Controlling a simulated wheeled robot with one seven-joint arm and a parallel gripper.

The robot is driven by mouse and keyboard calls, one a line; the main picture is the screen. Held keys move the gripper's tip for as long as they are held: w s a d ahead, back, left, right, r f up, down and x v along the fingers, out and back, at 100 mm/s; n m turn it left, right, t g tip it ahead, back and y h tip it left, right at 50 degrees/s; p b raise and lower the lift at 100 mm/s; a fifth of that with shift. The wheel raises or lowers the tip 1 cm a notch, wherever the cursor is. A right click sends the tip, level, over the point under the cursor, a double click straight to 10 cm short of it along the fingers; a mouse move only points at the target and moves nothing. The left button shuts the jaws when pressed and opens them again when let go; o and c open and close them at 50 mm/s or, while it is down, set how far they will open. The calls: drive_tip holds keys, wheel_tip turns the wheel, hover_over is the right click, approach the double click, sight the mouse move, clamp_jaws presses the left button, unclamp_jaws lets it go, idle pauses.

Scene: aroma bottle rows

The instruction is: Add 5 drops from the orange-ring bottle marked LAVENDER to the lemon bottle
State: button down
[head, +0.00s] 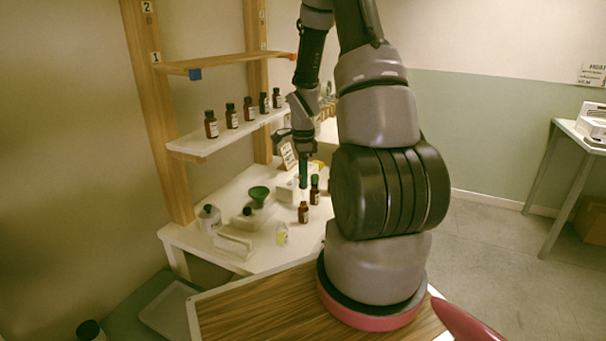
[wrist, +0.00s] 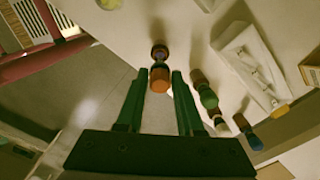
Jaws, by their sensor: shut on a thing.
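My gripper (wrist: 159,88) is shut on an orange-topped cap piece (wrist: 159,80), with one green finger on each side. In the head view my gripper (head: 303,184) points down, just above a small brown bottle (head: 303,212) with a pale label. A thin pale strip shows between the fingers and this bottle; I cannot tell whether the cap piece is clear of the neck. The label is too small to read. A small pale bottle with yellow (head: 282,235), perhaps the lemon bottle, stands at the front left of it; a yellow patch shows at the wrist view's top edge (wrist: 110,4).
Right behind the brown bottle stands a dark green-topped bottle (head: 314,190). Several brown bottles stand on the shelf (head: 200,144).

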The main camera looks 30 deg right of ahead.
drive_tip(key=shift+f, duration=2.65)
drive_tip(key=c, duration=1.2)
unclamp_jaws()
drive_tip(key=shift+c, duration=0.2)
drive_tip(key=shift+r, duration=4.35)
